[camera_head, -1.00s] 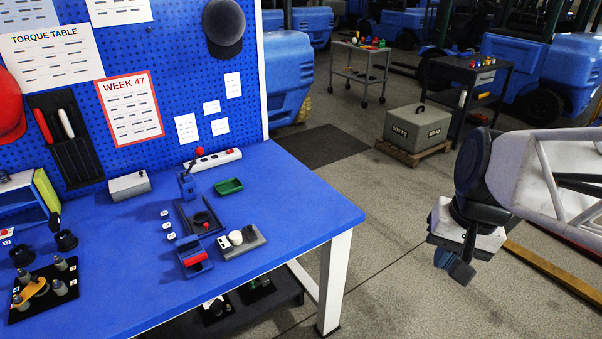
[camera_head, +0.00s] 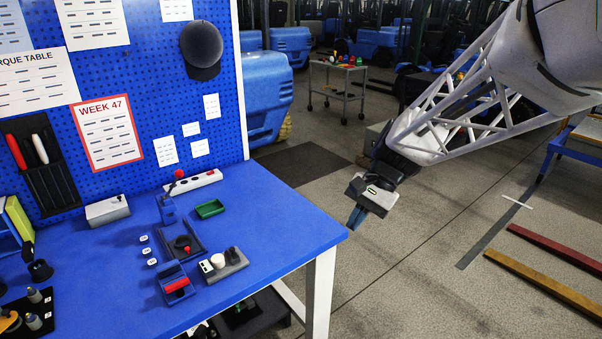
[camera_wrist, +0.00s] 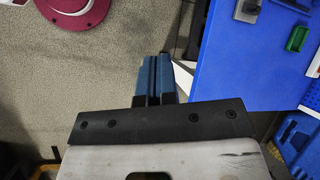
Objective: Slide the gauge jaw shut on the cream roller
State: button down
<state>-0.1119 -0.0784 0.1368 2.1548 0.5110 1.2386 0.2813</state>
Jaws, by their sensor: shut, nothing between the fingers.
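The gauge (camera_head: 236,267) appears to be a low grey block near the table's right front edge. The cream roller (camera_head: 217,261) stands upright at its left end. A dark upright piece (camera_head: 233,253), probably the jaw, stands to the right of the roller, with a small gap seeming to show between them. My gripper (camera_head: 354,221) is shut and empty, in the air just off the table's right edge, right of the gauge and apart from it. Its blue fingers (camera_wrist: 154,76) are together in the wrist view.
The blue table (camera_head: 272,219) has free room right of the gauge. A red-handled blue fixture (camera_head: 176,285), a dark fixture with a lever (camera_head: 180,243) and a green tray (camera_head: 210,208) stand nearby. A pegboard (camera_head: 120,60) rises behind. Open floor lies under my gripper.

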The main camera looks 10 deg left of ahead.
aim_at(232, 253)
jog(key=w+a+f+m+g+y, duration=0.2)
jog(key=w+a+f, duration=0.5)
jog(key=w+a+f+m+g+y, duration=0.1)
jog(key=w+a+f+m+y, duration=0.1)
jog(key=w+a+f, duration=0.5)
jog(key=w+a+f+m+g+y, duration=0.2)
jog(key=w+a+f+y, duration=0.1)
jog(key=w+a+f, duration=0.4)
jog(key=shift+w+a+f+g, duration=0.1)
jog(key=shift+w+a+g, duration=0.2)
jog(key=shift+w, duration=0.35)
jog(key=shift+s, duration=0.1)
jog(key=x, duration=1.3)
jog(key=shift+s+a+f, duration=0.1)
jog(key=shift+a+f, duration=0.05)
jog(key=shift+a, duration=0.2)
jog(key=shift+s, duration=0.1)
